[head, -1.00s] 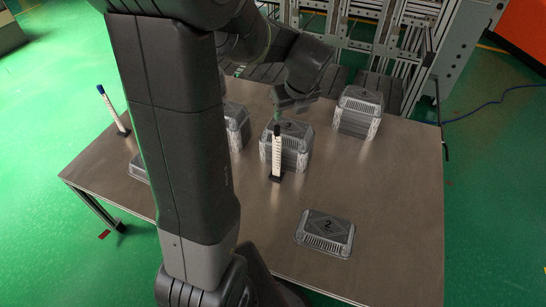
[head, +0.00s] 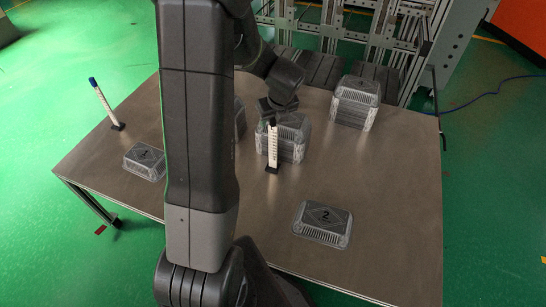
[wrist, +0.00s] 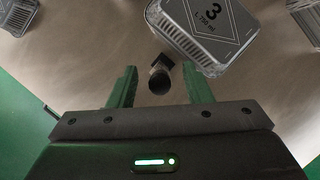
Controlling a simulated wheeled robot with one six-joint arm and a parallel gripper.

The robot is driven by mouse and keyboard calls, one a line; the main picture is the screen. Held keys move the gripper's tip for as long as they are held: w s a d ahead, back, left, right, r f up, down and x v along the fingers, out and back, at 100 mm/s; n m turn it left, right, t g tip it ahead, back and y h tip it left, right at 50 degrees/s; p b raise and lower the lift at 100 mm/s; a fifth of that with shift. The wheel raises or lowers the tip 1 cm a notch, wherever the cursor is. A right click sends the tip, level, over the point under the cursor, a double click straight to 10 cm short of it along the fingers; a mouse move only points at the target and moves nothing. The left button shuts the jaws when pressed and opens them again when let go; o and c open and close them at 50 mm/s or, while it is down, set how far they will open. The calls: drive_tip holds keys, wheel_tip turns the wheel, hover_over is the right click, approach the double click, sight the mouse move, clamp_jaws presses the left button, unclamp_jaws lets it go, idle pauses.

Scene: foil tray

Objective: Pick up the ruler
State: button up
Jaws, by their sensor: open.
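A white ruler with dark markings and a black top (head: 273,146) stands upright in a small black base on the table, in front of the foil tray marked 3 (head: 291,152). In the wrist view I look down on its dark round top (wrist: 160,82), which shows between the lines of my two green fingers. My gripper (wrist: 158,74) is open and empty, above the ruler. In the head view my gripper (head: 270,108) is partly hidden and sits close over the ruler's top.
Tray 3 (wrist: 215,28) lies close beside the ruler. A tray stack (head: 355,104) stands at the back right, tray 2 (head: 322,224) at the front right, tray 1 (head: 145,163) at the left. Another is partly behind my arm. The table's right side (head: 405,200) is clear.

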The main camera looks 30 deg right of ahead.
clamp_jaws()
drive_tip(key=shift+r, duration=0.1)
